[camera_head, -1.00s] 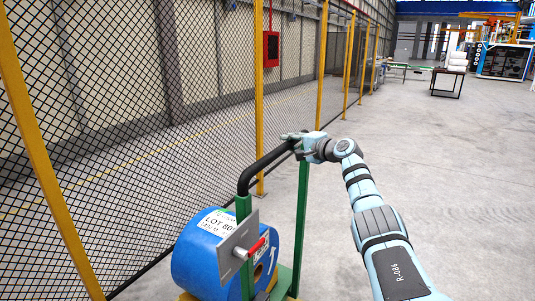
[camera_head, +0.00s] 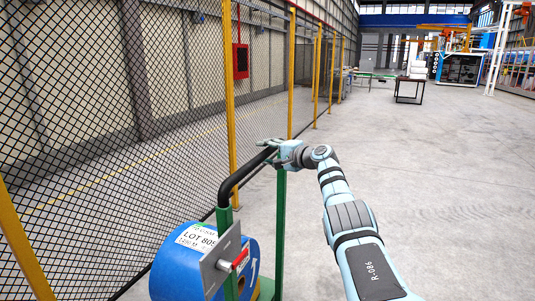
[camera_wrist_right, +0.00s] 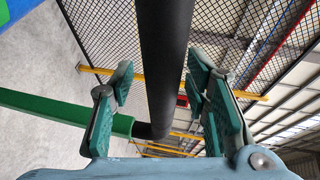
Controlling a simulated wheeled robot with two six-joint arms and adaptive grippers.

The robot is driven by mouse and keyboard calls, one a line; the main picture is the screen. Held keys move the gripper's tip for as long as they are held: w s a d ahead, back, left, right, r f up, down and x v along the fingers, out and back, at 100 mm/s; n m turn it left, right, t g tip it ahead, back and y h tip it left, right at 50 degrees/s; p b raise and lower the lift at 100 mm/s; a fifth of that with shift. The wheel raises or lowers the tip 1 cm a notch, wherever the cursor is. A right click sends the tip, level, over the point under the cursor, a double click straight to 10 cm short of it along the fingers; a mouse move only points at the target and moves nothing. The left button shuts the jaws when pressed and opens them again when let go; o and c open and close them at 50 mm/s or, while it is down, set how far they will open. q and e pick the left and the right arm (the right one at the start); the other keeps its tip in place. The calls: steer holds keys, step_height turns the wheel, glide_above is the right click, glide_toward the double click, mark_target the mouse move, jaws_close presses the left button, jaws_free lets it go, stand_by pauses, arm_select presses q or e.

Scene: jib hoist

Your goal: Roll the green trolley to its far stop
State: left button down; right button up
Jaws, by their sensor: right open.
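The green trolley (camera_head: 280,225) stands at lower centre in the head view, with green posts and a black handle bar (camera_head: 240,178) across its top. It carries a blue roll (camera_head: 178,270) with a white "LOT 805" label. A grey plate with a red-handled part (camera_head: 236,261) is on the near post. My right gripper (camera_head: 272,147) is at the far end of the handle bar. In the right wrist view the black bar (camera_wrist_right: 163,60) runs between the open fingers of the gripper (camera_wrist_right: 160,95), with gaps on both sides. My left gripper is not in view.
A black mesh fence (camera_head: 100,130) with yellow posts (camera_head: 229,110) runs along the left, close to the trolley. The grey floor (camera_head: 420,170) on the right is clear. A dark table (camera_head: 409,84) with white items stands far ahead.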

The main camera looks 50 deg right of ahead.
steer(key=shift+s+d, duration=0.1)
steer(key=shift+s, duration=0.2)
steer(key=v, duration=0.6)
steer(key=shift+s, duration=0.3)
steer(key=shift+s+a+r, duration=0.1)
steer(key=shift+a+r, duration=0.05)
steer(key=shift+a, duration=0.05)
